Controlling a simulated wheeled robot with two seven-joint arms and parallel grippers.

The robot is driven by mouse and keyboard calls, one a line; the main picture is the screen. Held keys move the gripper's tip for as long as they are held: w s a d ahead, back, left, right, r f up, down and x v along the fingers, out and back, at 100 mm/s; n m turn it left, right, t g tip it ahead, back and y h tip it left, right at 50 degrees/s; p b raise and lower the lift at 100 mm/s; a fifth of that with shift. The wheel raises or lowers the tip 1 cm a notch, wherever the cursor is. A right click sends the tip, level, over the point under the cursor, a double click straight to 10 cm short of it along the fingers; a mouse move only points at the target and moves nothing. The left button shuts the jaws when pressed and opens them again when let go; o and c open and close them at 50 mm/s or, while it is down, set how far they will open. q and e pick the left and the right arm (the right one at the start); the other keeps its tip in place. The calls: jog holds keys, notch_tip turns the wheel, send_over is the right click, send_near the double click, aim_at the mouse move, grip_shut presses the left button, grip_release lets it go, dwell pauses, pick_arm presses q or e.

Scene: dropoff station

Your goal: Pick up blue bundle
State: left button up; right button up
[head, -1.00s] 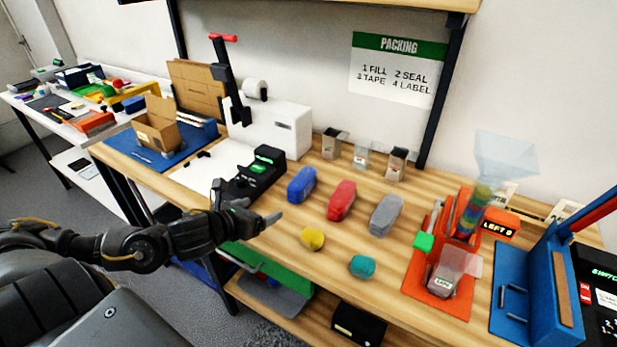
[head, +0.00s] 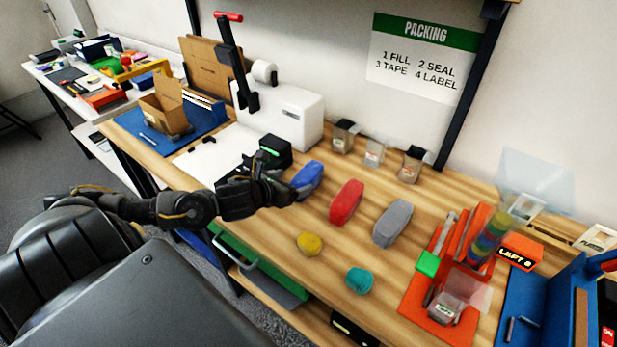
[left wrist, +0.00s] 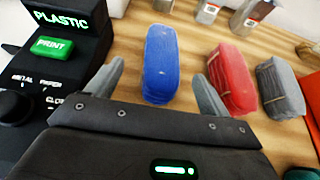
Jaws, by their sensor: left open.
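The blue bundle (head: 309,177) lies on the wooden bench, left of the red bundle (head: 346,203) and the grey bundle (head: 392,223). My left gripper (head: 297,186) is open at its near end and hides part of it in the head view. In the left wrist view the blue bundle (left wrist: 161,64) lies ahead, between the lines of the two spread fingers of my left gripper (left wrist: 160,85). Whether the fingertips touch it I cannot tell. The red bundle (left wrist: 232,78) is just right of the right finger. My right gripper is not in view.
A black label device (left wrist: 50,50) stands close left of my left gripper. A yellow piece (head: 309,244) and a teal piece (head: 359,280) lie nearer the bench's front edge. Clear bins (head: 373,153) stand behind the bundles. An orange fixture (head: 440,300) is at right.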

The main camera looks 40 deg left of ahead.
aim_at(302, 178)
pick_arm(q)
jog(key=shift+w+d+f, duration=0.1)
jog(key=shift+w+f, duration=0.15)
jog(key=shift+w, duration=0.5)
jog(key=p+x, duration=0.2)
jog(key=x, duration=0.3)
jog(key=shift+f, duration=0.1)
jog(key=c, duration=1.2)
